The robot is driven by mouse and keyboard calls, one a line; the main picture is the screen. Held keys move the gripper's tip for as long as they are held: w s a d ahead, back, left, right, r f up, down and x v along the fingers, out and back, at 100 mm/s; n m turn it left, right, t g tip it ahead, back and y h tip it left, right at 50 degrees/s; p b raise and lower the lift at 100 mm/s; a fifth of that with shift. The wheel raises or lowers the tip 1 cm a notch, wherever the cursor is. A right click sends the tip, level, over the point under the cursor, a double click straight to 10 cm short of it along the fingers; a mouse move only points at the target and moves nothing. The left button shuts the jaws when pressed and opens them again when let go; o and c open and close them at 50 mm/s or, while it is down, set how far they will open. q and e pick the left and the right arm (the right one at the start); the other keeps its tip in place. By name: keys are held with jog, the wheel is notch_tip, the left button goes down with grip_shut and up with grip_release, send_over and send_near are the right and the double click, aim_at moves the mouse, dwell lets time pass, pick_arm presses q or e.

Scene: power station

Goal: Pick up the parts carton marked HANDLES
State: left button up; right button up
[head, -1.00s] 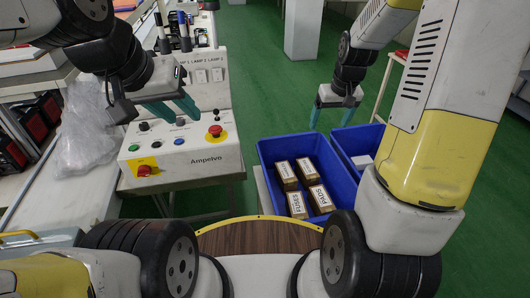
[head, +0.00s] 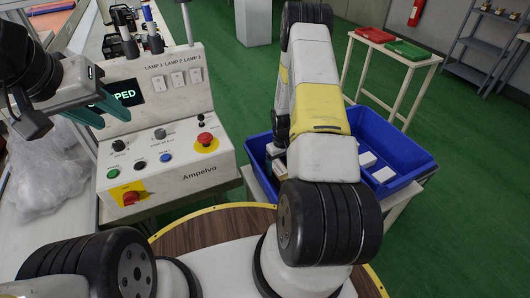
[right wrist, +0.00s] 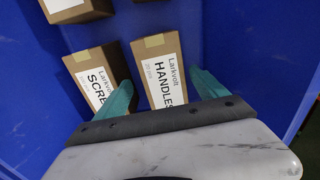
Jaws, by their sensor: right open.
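In the right wrist view, the carton marked HANDLES (right wrist: 160,72) lies in the blue bin with its white label facing up. My right gripper (right wrist: 164,90) is open and empty over it, with one teal finger on each side of the carton in the picture. The left finger overlaps the edge of a carton marked SCRE... (right wrist: 95,80), its label partly hidden. I cannot tell how far down the fingers reach. In the head view my right arm hides this gripper and most of the cartons. My left gripper (head: 110,112) is open and empty by the control console.
The blue bin (head: 259,152) stands beside a second blue bin (head: 395,135) holding small white boxes (head: 384,174). More cartons (right wrist: 75,10) lie at the top of the wrist view. The Ampelvo console (head: 165,180) is to the left. A table with red and green trays (head: 408,50) stands behind.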

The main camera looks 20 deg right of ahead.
jog(key=f, duration=0.5)
jog(key=shift+w+a+f, duration=0.1)
jog(key=shift+a, duration=0.2)
jog(key=shift+c, duration=0.4)
grip_shut()
